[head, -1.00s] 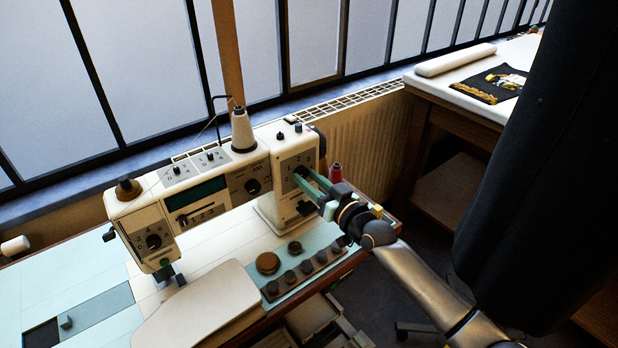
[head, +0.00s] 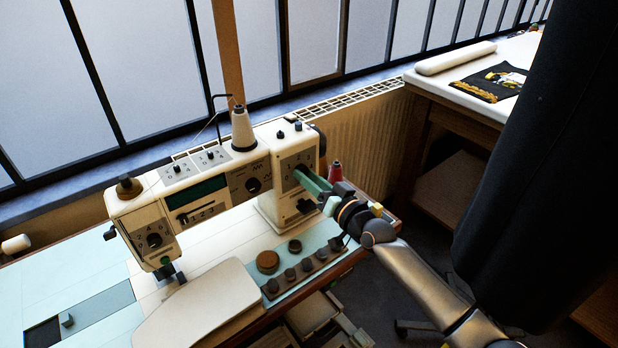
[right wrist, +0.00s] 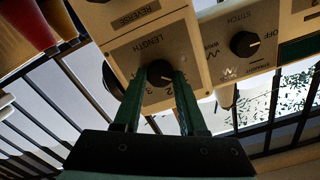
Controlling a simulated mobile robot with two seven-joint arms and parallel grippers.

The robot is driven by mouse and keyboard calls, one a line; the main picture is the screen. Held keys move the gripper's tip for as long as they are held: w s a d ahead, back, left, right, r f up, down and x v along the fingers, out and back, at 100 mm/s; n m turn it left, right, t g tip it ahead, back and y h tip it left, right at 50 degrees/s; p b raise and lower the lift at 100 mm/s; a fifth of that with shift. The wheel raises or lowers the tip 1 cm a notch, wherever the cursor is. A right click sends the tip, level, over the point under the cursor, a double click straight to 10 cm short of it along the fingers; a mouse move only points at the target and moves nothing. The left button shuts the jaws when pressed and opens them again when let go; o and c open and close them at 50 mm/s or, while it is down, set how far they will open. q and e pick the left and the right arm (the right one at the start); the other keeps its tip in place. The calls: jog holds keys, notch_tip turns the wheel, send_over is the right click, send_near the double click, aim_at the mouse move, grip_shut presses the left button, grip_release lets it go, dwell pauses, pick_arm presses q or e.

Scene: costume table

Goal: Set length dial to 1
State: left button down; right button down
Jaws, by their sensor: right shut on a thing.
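The cream sewing machine (head: 215,205) stands on its table in the head view. Its length dial (right wrist: 160,72) is a round black knob on a panel marked LENGTH, with numbers around it, in the right wrist view. A pale mark shows on the knob's face; which number it points at is hard to tell. My right gripper (right wrist: 158,80) has its green fingers on either side of the knob and is shut on it. In the head view my right gripper (head: 306,180) reaches the panel from the right and mostly hides the dial. My left gripper is out of view.
The stitch dial (right wrist: 244,44) sits beside the length panel. A red spool (head: 335,172) stands close behind my right gripper. Several knobs line a pale blue strip (head: 318,240) below it. A dark hanging cloth (head: 545,170) fills the right side.

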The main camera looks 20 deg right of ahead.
jog(key=shift+c, duration=2.3)
grip_release()
jog(key=v, duration=1.2)
jog(key=shift+s, duration=0.25)
jog(key=s+a+f+n+g+h+p, duration=0.1)
jog(key=s+f+g, duration=0.3)
jog(key=s+f, duration=0.6)
jog(key=s+a+f+n+g+h+p, duration=0.2)
jog(key=s+a+f+g+h+p, duration=0.1)
jog(key=s+f, duration=0.7)
jog(key=shift+s+a+f+n+g+p, duration=0.3)
jog(key=shift+s+a+g+p, duration=0.1)
jog(key=shift+s+a, duration=0.5)
